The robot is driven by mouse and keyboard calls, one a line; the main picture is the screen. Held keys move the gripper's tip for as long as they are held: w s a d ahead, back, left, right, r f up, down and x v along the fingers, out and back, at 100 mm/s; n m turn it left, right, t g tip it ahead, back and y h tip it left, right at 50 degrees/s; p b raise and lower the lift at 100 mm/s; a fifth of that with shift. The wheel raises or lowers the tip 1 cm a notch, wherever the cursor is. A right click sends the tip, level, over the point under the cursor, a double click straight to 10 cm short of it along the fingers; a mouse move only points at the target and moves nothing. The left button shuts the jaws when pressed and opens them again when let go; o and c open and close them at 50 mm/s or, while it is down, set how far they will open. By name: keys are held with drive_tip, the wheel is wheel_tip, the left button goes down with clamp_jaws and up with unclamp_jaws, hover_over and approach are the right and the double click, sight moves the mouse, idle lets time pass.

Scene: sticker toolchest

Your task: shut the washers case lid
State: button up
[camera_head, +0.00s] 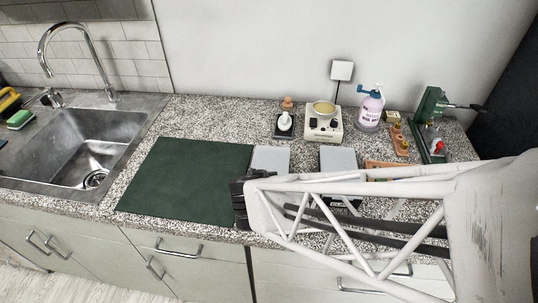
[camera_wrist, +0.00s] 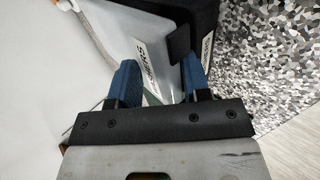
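The washers case shows close up in the wrist view. Its grey lid (camera_wrist: 125,25) carries a white label whose readable letters end in "HERS". A dark case body with another label lies right of it. A small black tab (camera_wrist: 180,45) sticks out near my right fingertip. My gripper (camera_wrist: 160,82) has blue fingertips spread apart, with the labelled lid edge beyond and between them; I cannot tell whether they touch it. In the head view my gripper (camera_head: 240,200) is at the green mat's right edge, just below a raised grey lid (camera_head: 270,158). My arm hides the case below that lid.
A second grey lid (camera_head: 338,158) stands to the right, its case partly hidden by my arm. A dark green mat (camera_head: 180,180) lies clear at left, beside the sink (camera_head: 85,150). A cream device (camera_head: 323,125), pump bottle (camera_head: 370,108) and green press (camera_head: 430,125) stand behind.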

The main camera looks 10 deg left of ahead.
drive_tip(key=shift+d+f, duration=0.1)
drive_tip(key=shift+f, duration=0.05)
drive_tip(key=shift+w+r, duration=0.1)
drive_tip(key=shift+r, duration=0.6)
drive_tip(key=w+r, duration=0.5)
drive_tip(key=r, duration=0.4)
drive_tip(key=shift+w+r+g, duration=1.5)
drive_tip(key=shift+w+g, duration=4.7)
drive_tip(key=shift+w, duration=2.5)
drive_tip(key=shift+a+v, duration=0.15)
drive_tip(key=shift+v, duration=1.3)
drive_tip(key=shift+a+v, duration=0.2)
drive_tip(key=shift+v, duration=1.2)
drive_tip(key=shift+s+d+r, duration=0.1)
drive_tip(key=shift+s, duration=0.05)
